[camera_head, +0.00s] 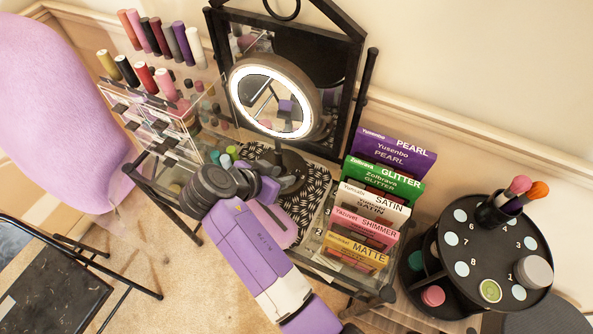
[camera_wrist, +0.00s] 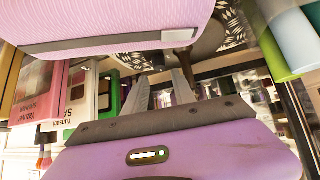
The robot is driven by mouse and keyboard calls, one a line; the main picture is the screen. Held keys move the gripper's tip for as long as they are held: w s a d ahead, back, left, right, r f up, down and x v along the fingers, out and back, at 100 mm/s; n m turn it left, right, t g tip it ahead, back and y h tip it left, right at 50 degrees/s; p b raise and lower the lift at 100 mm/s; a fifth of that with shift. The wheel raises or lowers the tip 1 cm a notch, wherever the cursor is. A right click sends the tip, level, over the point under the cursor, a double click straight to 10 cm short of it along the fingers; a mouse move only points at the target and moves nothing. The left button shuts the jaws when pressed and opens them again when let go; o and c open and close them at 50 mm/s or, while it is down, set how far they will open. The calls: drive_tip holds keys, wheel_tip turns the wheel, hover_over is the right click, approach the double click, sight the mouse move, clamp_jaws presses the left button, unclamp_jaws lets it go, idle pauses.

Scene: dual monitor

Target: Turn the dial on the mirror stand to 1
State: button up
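The round ring-lit mirror (camera_head: 272,97) stands on a dark post and base (camera_head: 290,165) on the vanity table. My gripper is at the base, mostly hidden by my arm in the head view. In the wrist view its two grey fingers (camera_wrist: 160,84) are apart, with nothing seen held between them. A dark post (camera_wrist: 186,56) shows just beyond the fingertips; contact cannot be told. No dial marking can be read on the mirror stand. A black round stand (camera_head: 470,225) at the right carries pale discs with numbers, among them 1, 6, 7 and 8.
Palette boxes (camera_head: 377,190) stand close right of the mirror, also in the wrist view (camera_wrist: 88,92). A clear organizer (camera_head: 150,115) with colored bottles is at left. Green and blue tubes (camera_wrist: 280,45) are near the gripper. A black framed mirror (camera_head: 340,60) stands behind.

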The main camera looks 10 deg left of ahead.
sight(295, 173)
drive_tip(key=x, duration=0.6)
drive_tip(key=shift+w+d+f, duration=0.1)
drive_tip(key=shift+w+f, duration=0.1)
drive_tip(key=shift+f, duration=0.05)
clamp_jaws()
